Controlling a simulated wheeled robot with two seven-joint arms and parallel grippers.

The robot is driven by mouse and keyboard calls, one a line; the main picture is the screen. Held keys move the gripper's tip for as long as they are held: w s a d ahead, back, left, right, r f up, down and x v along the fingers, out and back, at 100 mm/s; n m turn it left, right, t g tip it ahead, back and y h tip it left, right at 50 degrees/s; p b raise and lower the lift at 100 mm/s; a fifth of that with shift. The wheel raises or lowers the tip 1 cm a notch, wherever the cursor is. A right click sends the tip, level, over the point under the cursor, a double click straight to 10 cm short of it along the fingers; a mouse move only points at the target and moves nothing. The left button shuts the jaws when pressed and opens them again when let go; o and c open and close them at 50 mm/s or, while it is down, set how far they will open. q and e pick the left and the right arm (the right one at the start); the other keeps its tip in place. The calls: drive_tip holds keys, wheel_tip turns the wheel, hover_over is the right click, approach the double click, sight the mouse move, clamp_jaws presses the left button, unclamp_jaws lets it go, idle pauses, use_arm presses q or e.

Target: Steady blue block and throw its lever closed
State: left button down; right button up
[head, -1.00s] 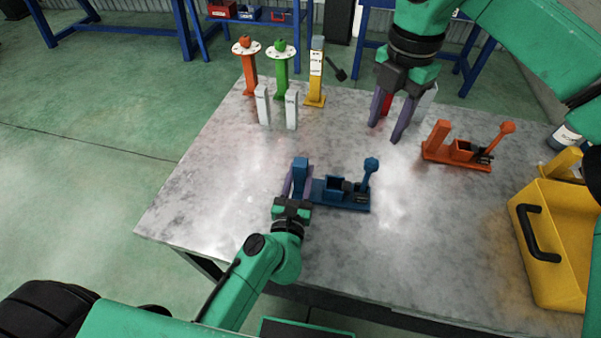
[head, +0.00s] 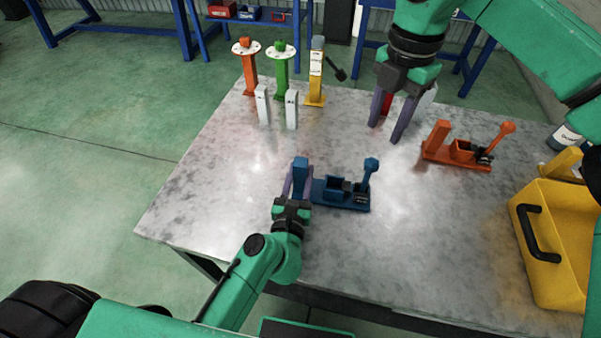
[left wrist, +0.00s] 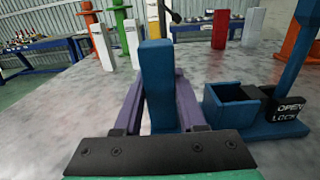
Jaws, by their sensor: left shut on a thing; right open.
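The blue block (head: 333,192) stands on the metal table, with an upright post at its left end, an open box in the middle and a lever (head: 369,176) at its right end. The lever stands up, leaning slightly right. My left gripper (head: 297,184) is shut on the blue post, which also shows between the fingers in the left wrist view (left wrist: 158,85). That view shows a plate (left wrist: 288,109) reading OPEN and LOCK by the lever's foot. My right gripper (head: 391,116) is open and empty above the table, behind and right of the blue block.
A similar orange block (head: 458,152) with a raised lever stands to the right. A yellow bin (head: 553,243) is at the right edge. Orange, green and yellow stands and white blocks (head: 291,109) are at the back. The table's front left is clear.

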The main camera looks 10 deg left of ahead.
drive_tip(key=c, duration=0.3)
drive_tip(key=shift+s+a+f+m+y, duration=0.15)
drive_tip(key=shift+s+a+m+y, duration=0.1)
drive_tip(key=shift+m+y, duration=0.15)
clamp_jaws()
drive_tip(key=m+g+y, duration=0.1)
drive_tip(key=s+a+m+y, duration=0.1)
drive_tip(key=m+y, duration=0.1)
drive_tip(key=shift+a+r+m+g+y, duration=0.1)
drive_tip(key=shift+r+m+g+y, duration=0.1)
drive_tip(key=shift+m+g+y, duration=0.15)
hover_over(367, 177)
drive_tip(key=a, duration=0.2)
wheel_tip(367, 177, down, 10)
drive_tip(key=shift+s+d+r, duration=0.15)
drive_tip(key=shift+s+r, duration=0.05)
drive_tip(key=shift+r, duration=0.05)
